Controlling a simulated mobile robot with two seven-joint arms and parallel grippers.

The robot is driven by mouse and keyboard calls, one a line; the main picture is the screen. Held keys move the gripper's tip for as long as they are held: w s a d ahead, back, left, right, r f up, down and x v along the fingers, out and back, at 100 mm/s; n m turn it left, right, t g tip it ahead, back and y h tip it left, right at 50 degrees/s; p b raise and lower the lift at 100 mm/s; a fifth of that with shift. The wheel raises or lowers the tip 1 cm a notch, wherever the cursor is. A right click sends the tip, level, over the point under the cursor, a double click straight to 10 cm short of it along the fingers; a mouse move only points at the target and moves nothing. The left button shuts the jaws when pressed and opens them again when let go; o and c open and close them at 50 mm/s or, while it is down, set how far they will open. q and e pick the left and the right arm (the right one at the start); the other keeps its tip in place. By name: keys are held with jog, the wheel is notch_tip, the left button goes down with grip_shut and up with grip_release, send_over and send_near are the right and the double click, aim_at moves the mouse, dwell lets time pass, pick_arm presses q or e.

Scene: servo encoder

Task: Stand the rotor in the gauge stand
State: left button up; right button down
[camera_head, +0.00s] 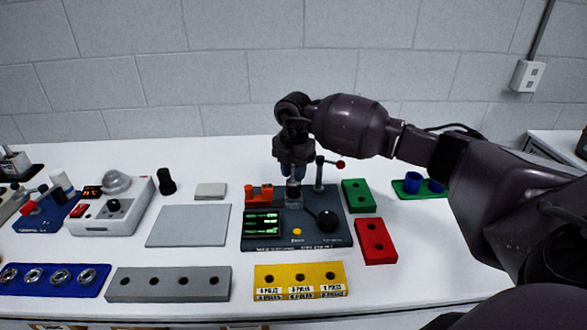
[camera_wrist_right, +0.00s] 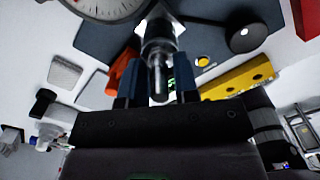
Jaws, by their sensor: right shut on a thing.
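My right gripper (camera_head: 293,170) is over the back of a dark grey station (camera_head: 335,238). Its blue fingers, also in the right wrist view (camera_wrist_right: 157,82), are shut on the silver rotor (camera_wrist_right: 158,50), a metal cylinder with a thin shaft. In the head view the rotor (camera_head: 293,190) looks upright; whether its lower end touches the station is unclear. The station appears to be the gauge stand. It has a post (camera_head: 319,177) with a red knob and a lit green display (camera_head: 262,223). A round dial (camera_wrist_right: 108,6) shows in the wrist view. My left gripper is not in view.
An orange block (camera_head: 259,192) and a black ball knob (camera_head: 327,221) are close to the rotor. Red (camera_head: 375,240), green (camera_head: 358,196), yellow (camera_head: 300,280) and grey (camera_head: 168,284) holed blocks surround the station. A flat grey pad (camera_head: 188,226) lies bare to its left.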

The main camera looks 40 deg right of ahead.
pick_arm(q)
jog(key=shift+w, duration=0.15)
pick_arm(e)
jog(key=shift+f, duration=0.1)
jog(key=c, duration=0.6)
grip_release()
jog(key=shift+o, duration=0.6)
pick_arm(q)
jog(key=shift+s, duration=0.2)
pick_arm(e)
jog(key=shift+r+p, duration=1.35)
jog(key=shift+r, duration=0.8)
jog(key=shift+r+p, duration=0.7)
jog(key=shift+r, duration=0.4)
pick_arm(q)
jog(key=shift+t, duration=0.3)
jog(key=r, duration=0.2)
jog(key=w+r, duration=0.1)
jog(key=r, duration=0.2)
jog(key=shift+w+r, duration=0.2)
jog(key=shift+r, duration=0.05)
